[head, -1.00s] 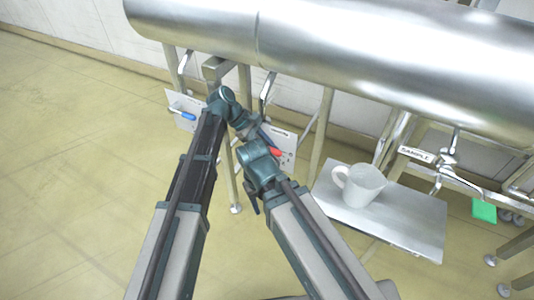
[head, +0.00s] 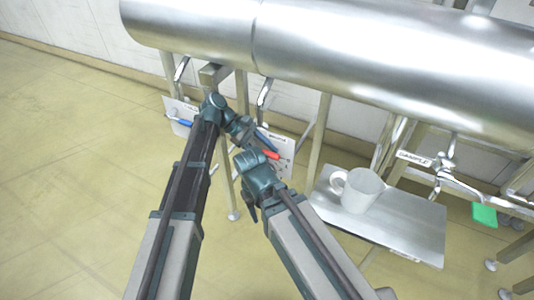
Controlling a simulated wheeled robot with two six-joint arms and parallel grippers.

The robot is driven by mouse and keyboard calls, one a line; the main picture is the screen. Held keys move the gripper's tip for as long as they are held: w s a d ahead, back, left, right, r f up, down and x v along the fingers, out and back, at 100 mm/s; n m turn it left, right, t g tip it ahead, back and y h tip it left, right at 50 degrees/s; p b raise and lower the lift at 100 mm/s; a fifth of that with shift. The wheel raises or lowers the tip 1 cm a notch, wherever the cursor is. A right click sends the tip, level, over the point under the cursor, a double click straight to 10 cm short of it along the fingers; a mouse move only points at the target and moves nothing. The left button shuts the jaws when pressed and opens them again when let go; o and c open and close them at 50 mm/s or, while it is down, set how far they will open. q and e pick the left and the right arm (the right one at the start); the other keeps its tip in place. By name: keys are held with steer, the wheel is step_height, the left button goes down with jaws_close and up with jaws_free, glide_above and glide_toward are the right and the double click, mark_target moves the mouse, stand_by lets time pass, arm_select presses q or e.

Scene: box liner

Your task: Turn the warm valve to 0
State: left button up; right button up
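A red valve handle (head: 271,155) sits in front of a white dial plate (head: 284,149) under the steel tank; its printed numbers are too small to read. A blue valve handle (head: 179,121) sits by another white plate (head: 176,109) to the left. My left gripper (head: 268,141) is just above the red handle; I cannot tell whether they touch or whether its fingers are open. My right arm's wrist partly hides the lower plate. My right gripper (head: 249,211) hangs below that wrist, apart from both handles, its opening unclear.
The large steel tank (head: 400,60) runs across the top on metal legs. A white mug (head: 361,190) stands on a steel shelf (head: 410,220) at right. A SAMPLE tap (head: 445,170) and green tag (head: 484,214) are farther right. The floor at left is clear.

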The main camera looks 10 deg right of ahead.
arm_select(q)
steer(key=p+v, duration=0.9)
steer(key=v, duration=0.4)
steer(key=shift+w+a+r, duration=0.2)
steer(key=shift+r, duration=0.15)
steer(key=s+a+m+t+y+p, duration=0.2)
steer(key=s+m+y, duration=0.3)
steer(key=s, duration=0.5)
steer(key=s+a+f+m+t+y+p, duration=0.1)
steer(key=s+a+m+y+p, duration=0.3)
steer(key=s+m, duration=0.4)
steer(key=s+y, duration=0.1)
steer(key=s, duration=0.2)
steer(key=shift+a+f+m+t, duration=0.15)
steer(key=shift+a+m+t, duration=0.15)
steer(key=shift+a+t, duration=0.1)
